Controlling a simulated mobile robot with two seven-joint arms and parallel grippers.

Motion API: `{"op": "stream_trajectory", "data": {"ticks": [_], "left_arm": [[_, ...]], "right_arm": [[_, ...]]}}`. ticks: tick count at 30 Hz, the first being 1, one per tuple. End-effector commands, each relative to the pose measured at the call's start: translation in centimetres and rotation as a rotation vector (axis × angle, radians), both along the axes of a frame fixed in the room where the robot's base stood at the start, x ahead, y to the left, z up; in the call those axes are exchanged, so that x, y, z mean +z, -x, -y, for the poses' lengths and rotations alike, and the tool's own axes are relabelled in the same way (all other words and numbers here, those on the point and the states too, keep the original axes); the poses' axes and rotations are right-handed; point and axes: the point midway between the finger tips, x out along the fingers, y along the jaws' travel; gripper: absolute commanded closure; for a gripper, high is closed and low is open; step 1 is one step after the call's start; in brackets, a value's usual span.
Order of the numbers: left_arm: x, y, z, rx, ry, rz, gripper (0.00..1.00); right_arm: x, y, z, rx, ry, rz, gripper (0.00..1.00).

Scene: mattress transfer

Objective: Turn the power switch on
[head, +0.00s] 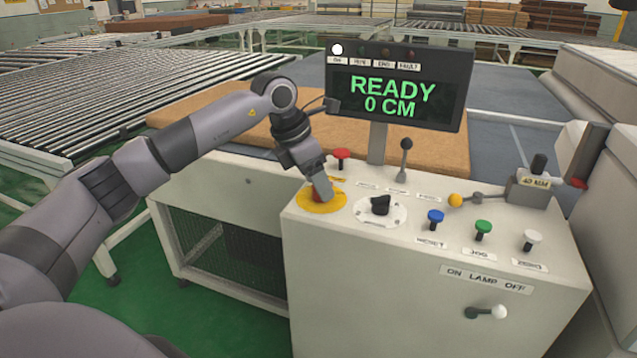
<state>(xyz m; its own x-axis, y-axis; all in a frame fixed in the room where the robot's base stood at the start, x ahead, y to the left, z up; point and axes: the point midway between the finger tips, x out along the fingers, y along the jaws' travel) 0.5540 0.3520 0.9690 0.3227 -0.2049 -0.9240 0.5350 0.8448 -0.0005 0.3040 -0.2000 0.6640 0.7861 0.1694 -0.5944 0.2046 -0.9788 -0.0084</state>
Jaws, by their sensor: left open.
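The white control console (420,290) stands in front of me. A white-tipped lever (486,312) is on the front under an "ON LAMP OFF" label (485,280). The display (395,95) reads "READY 0 CM", and its leftmost lamp (337,49) is lit white. My right gripper is not in view.
The console also carries a red knob (341,157), a black-topped lever (405,158), a yellow-ball lever (465,199), and blue (435,217), green (483,228) and white (532,238) buttons. A brown mattress (225,115) lies behind. Roller conveyors (90,95) stand at left.

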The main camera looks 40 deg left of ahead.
Motion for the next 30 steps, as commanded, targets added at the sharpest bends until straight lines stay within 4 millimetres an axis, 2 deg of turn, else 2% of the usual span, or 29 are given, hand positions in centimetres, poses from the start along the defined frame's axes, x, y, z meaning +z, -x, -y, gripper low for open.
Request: {"op": "stream_trajectory", "data": {"ticks": [6, 12, 30], "left_arm": [[3.5, 1.2, -0.8, 0.001, 0.000, 0.005, 0.36], [5.3, 1.8, -1.2, 0.000, -0.001, 0.002, 0.36], [5.4, 1.9, -1.2, -0.001, -0.001, 0.002, 0.36]], "right_arm": [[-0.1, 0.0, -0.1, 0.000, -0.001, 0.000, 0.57], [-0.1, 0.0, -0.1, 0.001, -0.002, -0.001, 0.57], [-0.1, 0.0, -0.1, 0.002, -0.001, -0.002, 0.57]]}}
